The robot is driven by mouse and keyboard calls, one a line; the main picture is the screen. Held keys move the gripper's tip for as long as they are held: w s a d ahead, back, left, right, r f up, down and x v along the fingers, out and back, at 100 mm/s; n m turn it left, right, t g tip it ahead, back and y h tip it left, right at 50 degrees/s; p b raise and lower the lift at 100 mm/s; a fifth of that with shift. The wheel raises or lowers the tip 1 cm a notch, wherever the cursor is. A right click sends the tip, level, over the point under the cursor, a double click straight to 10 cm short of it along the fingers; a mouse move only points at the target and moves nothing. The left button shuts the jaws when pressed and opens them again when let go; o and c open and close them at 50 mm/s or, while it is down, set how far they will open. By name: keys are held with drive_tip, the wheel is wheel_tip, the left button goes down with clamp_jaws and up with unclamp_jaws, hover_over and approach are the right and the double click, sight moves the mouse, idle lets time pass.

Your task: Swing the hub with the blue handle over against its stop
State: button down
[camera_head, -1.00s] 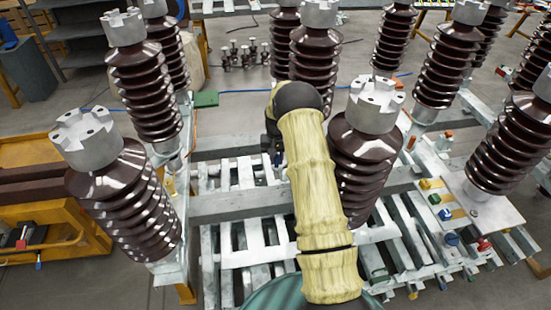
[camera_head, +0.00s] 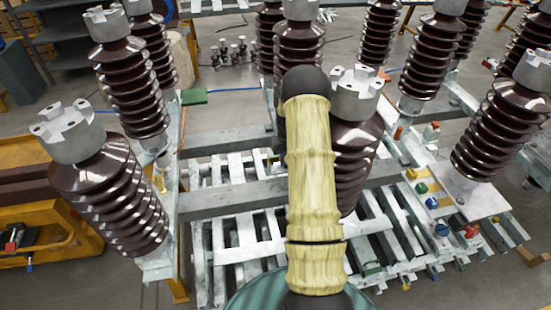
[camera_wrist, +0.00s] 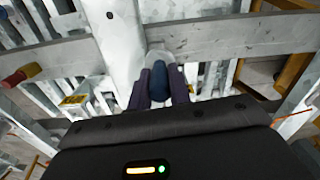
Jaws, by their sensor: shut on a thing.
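In the wrist view, the blue handle (camera_wrist: 159,83) stands between the two dark fingers of my gripper (camera_wrist: 160,71). My gripper is shut on this handle. A pale rounded piece (camera_wrist: 154,60) shows just beyond the handle, next to a wide light-grey metal post (camera_wrist: 118,42); I take it to be part of the hub. The hub's stop cannot be made out. In the head view, my arm covers the place where it works, so my gripper and the held handle are hidden there.
Tall brown ribbed insulators with grey caps (camera_head: 110,195) stand around my arm. A grey slatted frame (camera_head: 250,250) lies below. A red-ended handle (camera_wrist: 20,75) and a yellow label (camera_wrist: 75,99) show in the wrist view.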

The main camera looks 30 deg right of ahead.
drive_tip(key=c, duration=1.3)
unclamp_jaws()
drive_tip(key=shift+w, duration=0.1)
wheel_tip(320, 180, up, 18)
drive_tip(key=b, duration=0.2)
drive_tip(key=shift+f+b, duration=0.25)
drive_tip(key=shift+b, duration=0.15)
drive_tip(key=shift+a, duration=0.2)
drive_tip(key=c, duration=0.5)
drive_tip(key=shift+n, duration=0.3)
drive_tip(key=a, duration=0.3)
drive_tip(key=s+a, duration=0.1)
drive_tip(key=a, duration=0.1)
drive_tip(key=shift+a+r, duration=0.35)
clamp_jaws()
drive_tip(key=s+a+f+n+t, duration=0.1)
drive_tip(key=s+a+n+t, duration=0.1)
drive_tip(key=s+a, duration=1.7)
drive_tip(key=a, duration=0.2)
drive_tip(key=shift+s+a+f+t, duration=0.3)
drive_tip(key=shift+s+a, duration=0.05)
drive_tip(key=shift+a, duration=0.05)
